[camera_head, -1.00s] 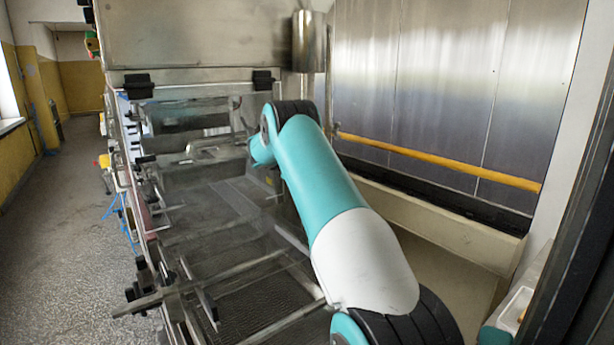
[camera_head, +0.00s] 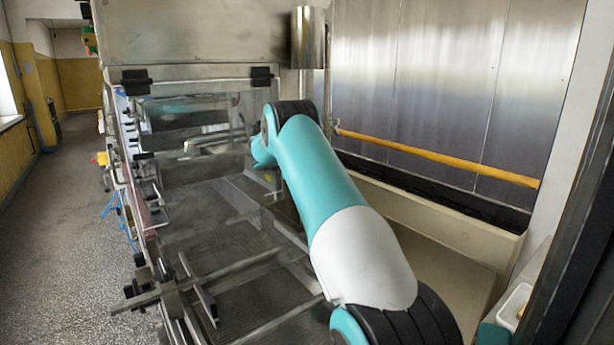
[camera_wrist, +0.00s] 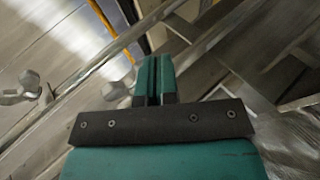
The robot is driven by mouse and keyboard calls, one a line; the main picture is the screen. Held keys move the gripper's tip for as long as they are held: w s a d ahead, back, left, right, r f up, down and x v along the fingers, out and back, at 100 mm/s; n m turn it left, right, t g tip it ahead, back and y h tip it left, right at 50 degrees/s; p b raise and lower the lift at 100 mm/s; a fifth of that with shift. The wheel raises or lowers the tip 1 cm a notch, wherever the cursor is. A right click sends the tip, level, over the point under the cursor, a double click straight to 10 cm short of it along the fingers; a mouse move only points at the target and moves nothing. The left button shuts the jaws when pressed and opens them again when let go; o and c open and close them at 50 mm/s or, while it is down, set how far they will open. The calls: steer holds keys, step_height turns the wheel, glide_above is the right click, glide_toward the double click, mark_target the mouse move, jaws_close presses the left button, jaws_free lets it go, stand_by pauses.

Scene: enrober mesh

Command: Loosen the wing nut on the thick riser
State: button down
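In the wrist view, a grey metal wing nut (camera_wrist: 22,88) shows at the left, with a thin rod beside it. A second small pale metal piece (camera_wrist: 115,90) sits just left of my fingers; I cannot tell if it is another wing nut. My gripper (camera_wrist: 157,68) has its two teal fingers side by side with only a thin dark gap, and nothing shows between them. It is apart from the left wing nut. Which bar is the thick riser is unclear. In the head view my arm hides the gripper.
The enrober's mesh belt (camera_head: 205,215) and metal crossbars (camera_head: 240,262) lie around my arm. A steel hood (camera_head: 190,35) overhangs the far end. A yellow rail (camera_head: 440,157) runs along the panelled wall at right. The speckled floor (camera_head: 60,230) at left is open.

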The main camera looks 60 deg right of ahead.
stand_by(0.5)
steer(key=w+a+b, duration=0.2)
steer(key=a+b, duration=0.1)
steer(key=a, duration=1)
steer(key=shift+w+a+r, duration=0.15)
steer(key=shift+a, duration=0.1)
steer(key=shift+a, duration=0.1)
steer(key=w+a+r+n+t+y, duration=0.1)
steer(key=w+a+t+y, duration=0.1)
steer(key=a, duration=0.5)
steer(key=w+a+r+n+t+y, duration=0.1)
steer(key=a+y, duration=0.1)
steer(key=a, duration=0.5)
steer(key=s+a+r+n+t+y, duration=0.1)
steer(key=s+a+y, duration=0.2)
steer(key=a, duration=0.7)
steer(key=s+a+r+n+y, duration=0.1)
steer(key=s+a+n+y, duration=0.1)
steer(key=a, duration=0.8)
steer(key=s+a+n+g+y, duration=0.2)
steer(key=s+a+y, duration=0.1)
steer(key=s+a, duration=0.6)
steer(key=s+a+r+n+g+y, duration=0.1)
steer(key=s+a+n+y, duration=0.1)
steer(key=s+a, duration=0.8)
steer(key=s+y, duration=0.1)
steer(key=s, duration=0.5)
steer(key=shift+s+a+r+n+g, duration=0.2)
steer(key=shift+s+a+n+g, duration=0.1)
steer(key=shift+n+g, duration=0.1)
